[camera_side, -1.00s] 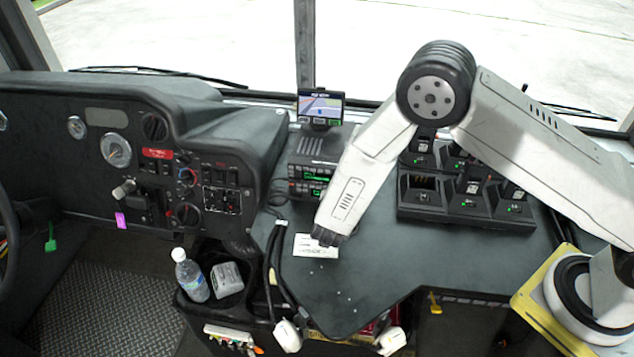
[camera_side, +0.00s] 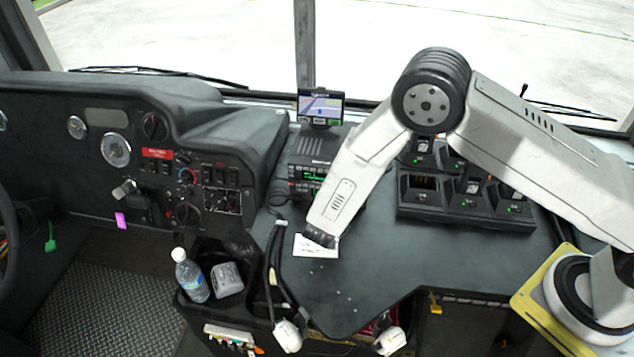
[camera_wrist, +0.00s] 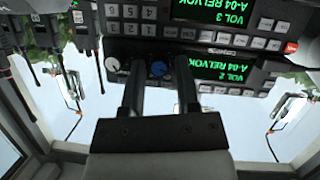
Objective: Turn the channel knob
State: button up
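Two stacked radios (camera_side: 309,178) with green displays stand on the console in the side view, partly hidden by my arm. In the wrist view, which looks upside down, the lower radio (camera_wrist: 212,68) has a blue-capped knob (camera_wrist: 157,69) and a white knob (camera_wrist: 112,64) to its left. No label shows which is the channel knob. My gripper (camera_wrist: 159,78) is open, its two dark fingers on either side of the blue-capped knob in the picture. I cannot tell whether they touch it. In the side view my arm hides the fingers.
A navigation screen (camera_side: 320,106) stands behind the radios. A charger rack (camera_side: 466,206) is at right. A white card (camera_side: 303,246) lies on the console below my wrist. Handheld radios (camera_wrist: 60,35) hang at the wrist view's left.

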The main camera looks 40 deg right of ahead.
jog(key=shift+o, duration=0.9)
jog(key=v, duration=0.7)
jog(key=shift+s+a+r, duration=0.15)
jog(key=shift+s+a, duration=0.1)
jog(key=shift+a, duration=0.05)
